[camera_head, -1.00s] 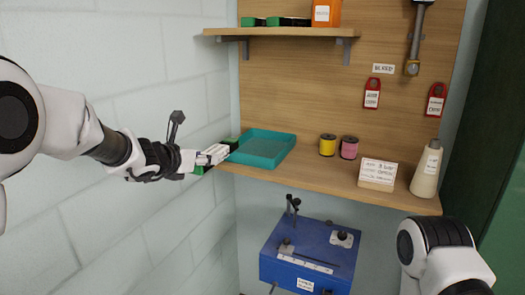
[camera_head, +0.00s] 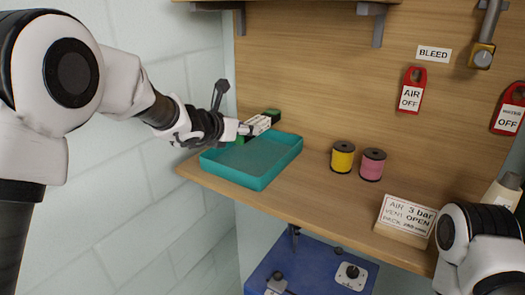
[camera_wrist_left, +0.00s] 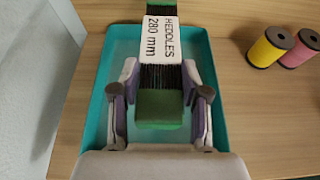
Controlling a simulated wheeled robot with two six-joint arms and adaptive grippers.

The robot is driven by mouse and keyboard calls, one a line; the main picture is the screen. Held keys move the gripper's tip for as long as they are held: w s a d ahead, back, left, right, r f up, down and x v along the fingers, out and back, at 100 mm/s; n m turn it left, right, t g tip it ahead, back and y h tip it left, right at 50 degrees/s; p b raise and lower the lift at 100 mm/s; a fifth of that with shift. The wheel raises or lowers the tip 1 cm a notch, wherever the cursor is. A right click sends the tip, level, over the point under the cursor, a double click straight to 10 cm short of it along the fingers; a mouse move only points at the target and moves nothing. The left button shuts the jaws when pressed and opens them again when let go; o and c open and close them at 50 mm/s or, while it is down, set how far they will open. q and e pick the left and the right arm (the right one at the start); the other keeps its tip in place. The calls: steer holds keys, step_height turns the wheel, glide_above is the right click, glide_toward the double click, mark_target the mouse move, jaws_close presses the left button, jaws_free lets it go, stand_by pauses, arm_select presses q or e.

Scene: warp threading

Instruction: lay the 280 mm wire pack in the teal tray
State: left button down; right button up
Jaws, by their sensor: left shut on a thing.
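The wire pack (camera_wrist_left: 159,76) has green ends, dark wires and a white label reading "HEDDLES 280 mm" in the left wrist view. My left gripper (camera_wrist_left: 160,105) is shut on it, with a finger on each side near its near green end. The teal tray (camera_head: 262,178) sits on the wooden shelf at the left; its rim also shows around the pack in the left wrist view (camera_wrist_left: 98,100). My right gripper is not in view.
A yellow spool (camera_head: 342,157) and a pink spool (camera_head: 372,165) stand right of the tray. A sign card (camera_head: 406,216) stands further right by my right arm. The pale block wall (camera_head: 150,215) is close on the left. A blue box (camera_head: 310,270) is below the shelf.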

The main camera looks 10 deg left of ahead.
mark_target(238, 142)
arm_select(q)
steer(key=s+f, duration=0.1)
steer(key=s+a+f, duration=0.1)
steer(key=f, duration=0.1)
steer(key=shift+a, duration=0.1)
steer(key=f, duration=0.1)
steer(key=w+f, duration=0.1)
steer(key=f, duration=0.1)
steer(key=f+p, duration=0.1)
steer(key=f, duration=0.1)
steer(key=shift+w+d+f, duration=0.15)
steer(key=shift+d+f, duration=0.05)
steer(key=shift+d, duration=0.2)
steer(key=shift+s+a+r, duration=0.15)
steer(key=shift+s, duration=0.2)
steer(key=shift+f, duration=0.2)
steer(key=c, duration=0.6)
jaws_free()
steer(key=shift+w, duration=0.15)
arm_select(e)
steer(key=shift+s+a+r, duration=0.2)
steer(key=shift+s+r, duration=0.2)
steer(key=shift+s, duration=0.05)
